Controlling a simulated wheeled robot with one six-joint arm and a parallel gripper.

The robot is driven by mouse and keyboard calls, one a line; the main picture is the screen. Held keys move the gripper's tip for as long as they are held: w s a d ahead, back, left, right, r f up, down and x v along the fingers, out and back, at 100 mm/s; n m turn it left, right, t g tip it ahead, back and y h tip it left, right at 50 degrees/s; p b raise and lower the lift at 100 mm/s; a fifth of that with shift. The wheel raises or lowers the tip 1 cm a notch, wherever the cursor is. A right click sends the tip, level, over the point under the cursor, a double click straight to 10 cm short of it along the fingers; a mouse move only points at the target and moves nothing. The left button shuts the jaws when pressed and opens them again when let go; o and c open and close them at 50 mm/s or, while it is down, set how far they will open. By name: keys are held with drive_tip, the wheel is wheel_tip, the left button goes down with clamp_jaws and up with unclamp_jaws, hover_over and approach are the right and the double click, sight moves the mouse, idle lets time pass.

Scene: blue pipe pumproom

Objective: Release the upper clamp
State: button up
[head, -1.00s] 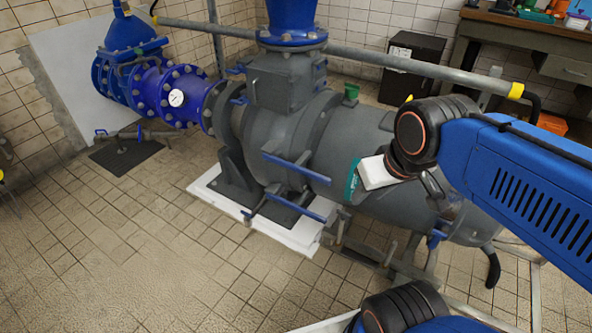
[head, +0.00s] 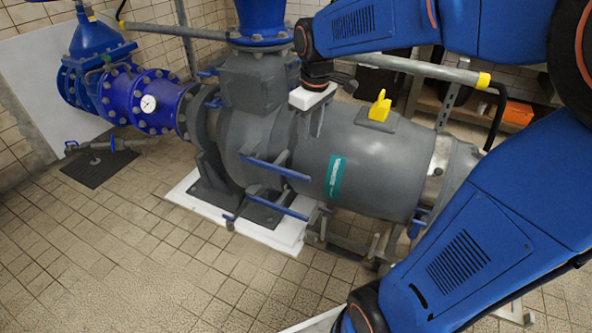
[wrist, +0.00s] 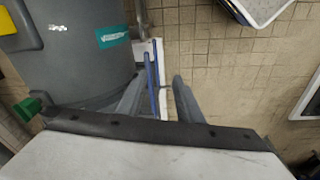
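Two blue lever handles of the clamps stick out one above the other from the side of the grey pump (head: 365,160). The upper clamp handle (head: 278,168) lies nearly level, slanting down to the right, above the lower clamp handle (head: 277,205). My gripper (head: 314,122) is by the pump's upper side, higher than both handles and apart from them. In the wrist view its two grey fingers (wrist: 157,79) are spread with nothing held. Both handles show as thin blue bars between and beyond the fingers; I cannot tell there which is upper.
The pump body with its teal label (head: 335,177) and yellow lug (head: 380,107) is close beside my gripper. A pipe rail (head: 400,64) runs behind. The tiled floor in front is clear.

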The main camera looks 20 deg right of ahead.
sight(296, 173)
drive_tip(key=w+f+n+g, duration=0.1)
drive_tip(key=w+f+n, duration=0.25)
drive_tip(key=w, duration=0.65)
drive_tip(key=shift+m, duration=0.45)
wheel_tip(296, 173, down, 18)
drive_tip(key=shift+s+f, duration=0.1)
drive_tip(key=shift+c, duration=0.4)
clamp_jaws()
